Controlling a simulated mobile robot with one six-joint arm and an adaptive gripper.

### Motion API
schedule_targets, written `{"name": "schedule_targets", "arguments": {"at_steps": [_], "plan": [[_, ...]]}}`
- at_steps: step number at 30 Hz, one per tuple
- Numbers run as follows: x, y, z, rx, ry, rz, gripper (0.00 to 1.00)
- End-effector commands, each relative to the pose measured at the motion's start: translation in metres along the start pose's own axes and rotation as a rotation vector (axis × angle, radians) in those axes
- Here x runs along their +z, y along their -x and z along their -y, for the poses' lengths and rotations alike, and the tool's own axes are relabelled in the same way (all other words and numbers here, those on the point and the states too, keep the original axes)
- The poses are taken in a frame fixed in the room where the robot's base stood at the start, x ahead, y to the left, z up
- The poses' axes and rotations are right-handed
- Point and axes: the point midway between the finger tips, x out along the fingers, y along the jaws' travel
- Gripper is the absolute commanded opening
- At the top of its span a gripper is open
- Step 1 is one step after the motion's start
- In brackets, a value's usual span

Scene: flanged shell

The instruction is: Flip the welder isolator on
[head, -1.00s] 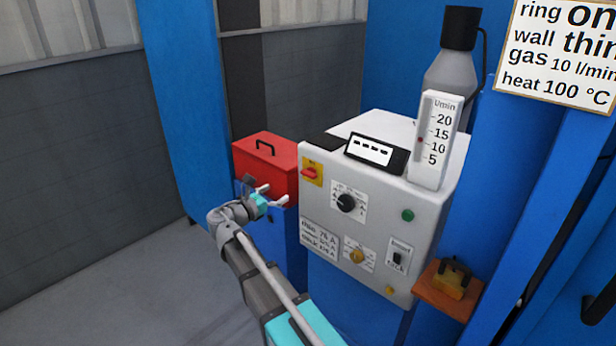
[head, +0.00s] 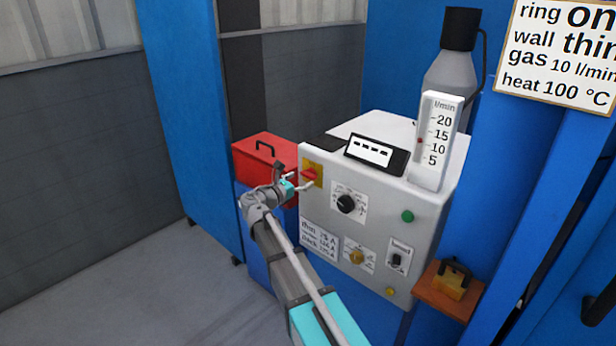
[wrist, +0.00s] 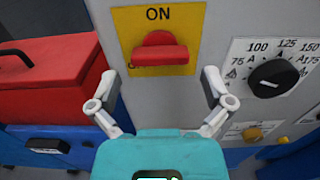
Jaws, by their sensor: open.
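The welder isolator is a red rotary handle (head: 311,173) on a yellow plate at the upper left of the white welder's front panel. In the wrist view the handle (wrist: 159,50) lies roughly level, below the word ON; lettering under it is mostly hidden. My gripper (head: 295,178) is open and empty, just in front of and to the left of the plate in the head view. In the wrist view my gripper (wrist: 160,82) has its fingers spread wide, one on each side below the handle. I cannot tell whether they touch anything.
A red toolbox (head: 265,158) stands just left of the panel. A black current dial (head: 346,204), a yellow knob (head: 357,256) and a small black switch (head: 396,260) sit on the panel nearby. A flow gauge (head: 437,140) stands on top. The floor at left is clear.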

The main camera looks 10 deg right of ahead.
Motion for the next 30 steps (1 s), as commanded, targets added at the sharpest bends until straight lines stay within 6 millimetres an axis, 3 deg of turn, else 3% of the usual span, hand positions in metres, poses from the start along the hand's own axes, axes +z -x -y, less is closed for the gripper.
{"name": "schedule_targets", "arguments": {"at_steps": [9, 21, 30], "plan": [[0.0, -0.03, 0.0, -0.001, 0.0, 0.0, 1.0], [0.0, -0.034, 0.0, 0.0, 0.0, 0.0, 1.0], [0.0, -0.034, 0.0, 0.0, 0.0, 0.0, 0.44]]}}
